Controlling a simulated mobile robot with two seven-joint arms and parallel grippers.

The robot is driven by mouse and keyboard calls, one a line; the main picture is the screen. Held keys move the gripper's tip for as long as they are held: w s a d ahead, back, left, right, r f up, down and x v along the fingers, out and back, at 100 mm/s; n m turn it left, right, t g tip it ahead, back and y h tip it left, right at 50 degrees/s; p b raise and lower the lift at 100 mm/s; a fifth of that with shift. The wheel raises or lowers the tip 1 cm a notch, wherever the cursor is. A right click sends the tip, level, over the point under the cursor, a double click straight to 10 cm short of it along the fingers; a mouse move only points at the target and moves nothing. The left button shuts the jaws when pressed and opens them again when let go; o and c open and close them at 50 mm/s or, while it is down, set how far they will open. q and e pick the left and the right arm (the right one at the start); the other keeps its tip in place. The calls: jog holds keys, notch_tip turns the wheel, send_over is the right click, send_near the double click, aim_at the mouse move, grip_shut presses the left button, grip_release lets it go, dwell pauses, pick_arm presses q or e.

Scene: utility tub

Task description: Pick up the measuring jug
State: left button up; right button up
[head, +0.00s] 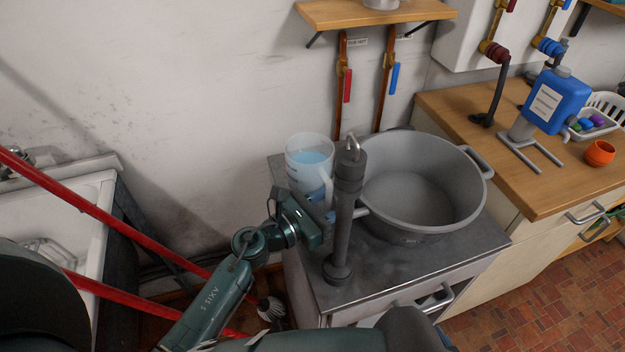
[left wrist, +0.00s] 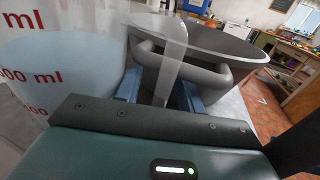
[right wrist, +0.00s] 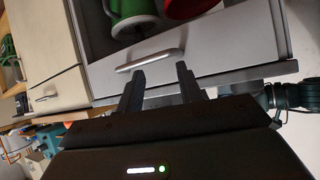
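The measuring jug (head: 307,170) is a clear cup with pale blue liquid in it, upright at the back left of the metal-topped cabinet. Its red ml markings show in the left wrist view (left wrist: 60,70). My left gripper (head: 327,207) is at the jug's handle side. In the left wrist view its fingers (left wrist: 160,95) are apart, with the jug's clear handle (left wrist: 170,60) upright between them and gaps visible beside it. My right gripper (right wrist: 159,85) is open and empty, in front of a drawer handle. The jug's base is hidden in the head view.
A grey tub (head: 425,205) stands right of the jug. A dark upright tube with a metal hook (head: 346,215) stands close in front of the jug and left gripper. A wooden counter (head: 460,120) holds a blue bottle (head: 556,100) and orange cup (head: 600,153).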

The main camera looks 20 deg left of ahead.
pick_arm(q)
jog(key=shift+c, duration=0.5)
grip_shut()
dwell(0.6)
jog(key=shift+r, duration=0.15)
